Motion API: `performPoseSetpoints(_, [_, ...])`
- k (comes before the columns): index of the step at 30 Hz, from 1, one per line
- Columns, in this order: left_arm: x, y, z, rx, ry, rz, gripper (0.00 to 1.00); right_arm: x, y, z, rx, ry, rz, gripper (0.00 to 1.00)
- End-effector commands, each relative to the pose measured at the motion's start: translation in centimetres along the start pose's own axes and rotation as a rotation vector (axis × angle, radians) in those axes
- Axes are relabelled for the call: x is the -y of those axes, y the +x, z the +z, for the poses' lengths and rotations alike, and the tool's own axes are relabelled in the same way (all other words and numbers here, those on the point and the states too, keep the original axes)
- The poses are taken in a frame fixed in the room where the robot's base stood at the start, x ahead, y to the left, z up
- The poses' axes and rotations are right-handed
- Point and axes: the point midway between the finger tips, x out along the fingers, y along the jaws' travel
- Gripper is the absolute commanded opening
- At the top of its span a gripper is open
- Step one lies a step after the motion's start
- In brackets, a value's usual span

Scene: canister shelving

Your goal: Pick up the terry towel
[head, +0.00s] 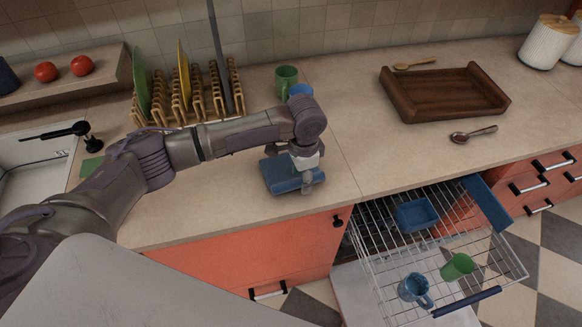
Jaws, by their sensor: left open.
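A folded blue terry towel (280,180) lies flat on the countertop near its front edge, left of the seam. My left gripper (292,168) is directly over the towel, pointing down, with its fingers apart. One finger shows near the towel's right side and another part shows at its back left. The gripper hides part of the towel, and I cannot tell whether the fingers touch it. My right gripper is not in view.
Behind my arm stand a wooden plate rack (202,98), a green mug (286,79) and a blue cup (300,90). A brown tray (440,92) and a spoon (473,133) lie right. The pulled-out dishwasher rack (375,245) holds dishes below. Counter right of the towel is clear.

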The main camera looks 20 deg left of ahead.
Motion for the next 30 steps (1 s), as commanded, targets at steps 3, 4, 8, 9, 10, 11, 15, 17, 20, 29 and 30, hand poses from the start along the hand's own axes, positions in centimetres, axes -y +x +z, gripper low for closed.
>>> performPoseSetpoints(3, [0.0, 0.0, 0.0, 0.0, 0.0, 0.0, 0.56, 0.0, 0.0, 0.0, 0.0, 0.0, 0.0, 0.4])
performPoseSetpoints(4, [0.0, 0.0, 0.0, 0.0, 0.0, 0.0, 0.55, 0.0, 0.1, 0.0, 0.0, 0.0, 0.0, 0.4])
performPoseSetpoints(8, [0.0, 0.0, 0.0, -0.001, 0.0, 0.0, 0.33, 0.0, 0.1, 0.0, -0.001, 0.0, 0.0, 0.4])
performPoseSetpoints(9, [0.0, 0.0, 0.0, -0.001, 0.0, 0.0, 0.26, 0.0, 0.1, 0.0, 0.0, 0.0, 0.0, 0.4])
performPoseSetpoints(10, [0.0, 0.0, 0.0, -0.001, 0.0, 0.0, 0.21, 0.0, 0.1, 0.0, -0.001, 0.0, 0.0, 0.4])
performPoseSetpoints(11, [0.0, 0.0, 0.0, -0.001, 0.0, 0.001, 0.16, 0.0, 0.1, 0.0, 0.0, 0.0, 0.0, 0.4])
performPoseSetpoints(15, [0.0, 0.0, 0.0, 0.0, 0.0, 0.001, 0.0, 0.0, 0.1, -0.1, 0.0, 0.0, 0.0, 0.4])
performPoseSetpoints(17, [0.0, -0.1, 0.0, -0.001, 0.0, 0.0, 0.0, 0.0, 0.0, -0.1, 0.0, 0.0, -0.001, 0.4])
performPoseSetpoints(20, [0.0, -0.1, 0.0, -0.001, 0.0, 0.001, 0.0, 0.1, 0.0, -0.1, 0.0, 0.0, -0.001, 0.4])
performPoseSetpoints(29, [0.0, -1.1, -0.1, -0.004, -0.001, 0.0, 0.0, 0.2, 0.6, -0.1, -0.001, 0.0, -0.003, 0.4])
performPoseSetpoints(30, [0.0, -1.5, -0.1, -0.004, -0.001, 0.0, 0.0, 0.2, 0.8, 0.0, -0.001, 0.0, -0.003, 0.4])
